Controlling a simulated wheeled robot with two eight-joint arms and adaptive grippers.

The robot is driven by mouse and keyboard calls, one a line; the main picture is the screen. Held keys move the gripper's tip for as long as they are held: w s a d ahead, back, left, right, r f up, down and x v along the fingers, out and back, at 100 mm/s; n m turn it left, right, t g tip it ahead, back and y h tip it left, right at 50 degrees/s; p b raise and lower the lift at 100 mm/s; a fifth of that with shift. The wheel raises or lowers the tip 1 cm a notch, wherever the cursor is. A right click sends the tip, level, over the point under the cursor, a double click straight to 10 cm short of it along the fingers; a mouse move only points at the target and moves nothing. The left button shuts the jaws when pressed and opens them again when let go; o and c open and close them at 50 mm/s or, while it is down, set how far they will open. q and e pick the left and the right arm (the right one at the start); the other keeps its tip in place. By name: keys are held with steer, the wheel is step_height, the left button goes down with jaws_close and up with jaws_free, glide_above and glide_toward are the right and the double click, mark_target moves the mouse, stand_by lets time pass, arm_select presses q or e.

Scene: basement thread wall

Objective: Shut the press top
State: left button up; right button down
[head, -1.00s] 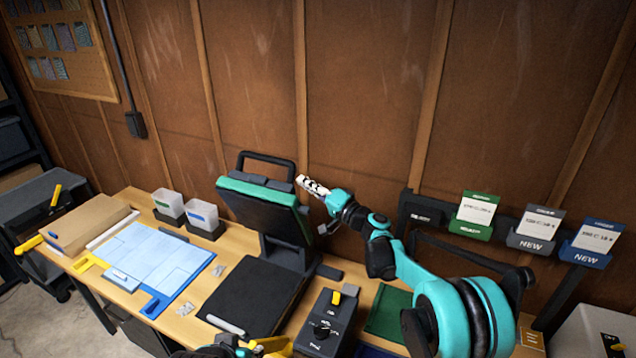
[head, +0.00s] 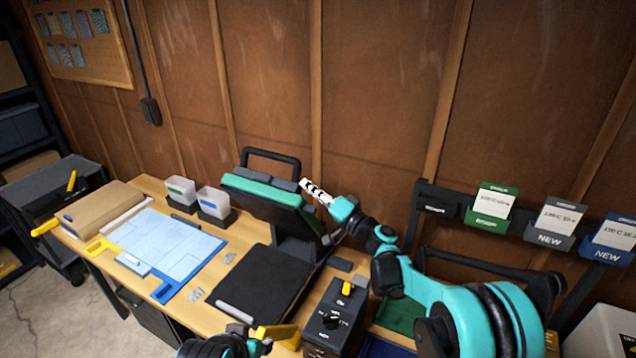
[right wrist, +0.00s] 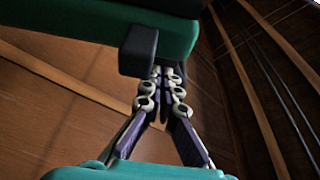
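The press has a teal and black top (head: 262,186), raised and tilted over a flat black bed (head: 262,284). A black loop handle (head: 270,154) stands at the top's upper edge. My right gripper (head: 304,184) is at the top's upper right edge, beside a dark block there. In the right wrist view its fingers (right wrist: 162,72) come together with no object visible between them. The dark block (right wrist: 138,50) and the top's teal side (right wrist: 178,35) are right by the fingertips; contact is unclear. My left gripper (head: 244,332) is at the bottom edge, partly cut off, near a yellow piece.
A control box (head: 330,320) with a yellow switch stands right of the bed. A blue mat (head: 165,245), two clear bins (head: 213,201) and a brown board (head: 103,208) lie left. A card rack (head: 490,215) stands at the right. The wall is close behind the press.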

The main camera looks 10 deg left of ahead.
steer(key=s+a+f+n+y+b, duration=0.1)
steer(key=s+a+f+n+b, duration=0.2)
steer(key=s+f+b, duration=0.4)
steer(key=s+a+f+n+g+y+b, duration=0.1)
steer(key=s+a+f+n+b, duration=0.2)
steer(key=s+f+b, duration=0.5)
step_height(320, 180, down, 3)
steer(key=shift+s+a+r+n+y, duration=0.1)
steer(key=shift+s+a+n+y, duration=0.15)
steer(key=shift+s+n, duration=0.7)
steer(key=shift+s+m, duration=0.15)
steer(key=shift+m, duration=0.1)
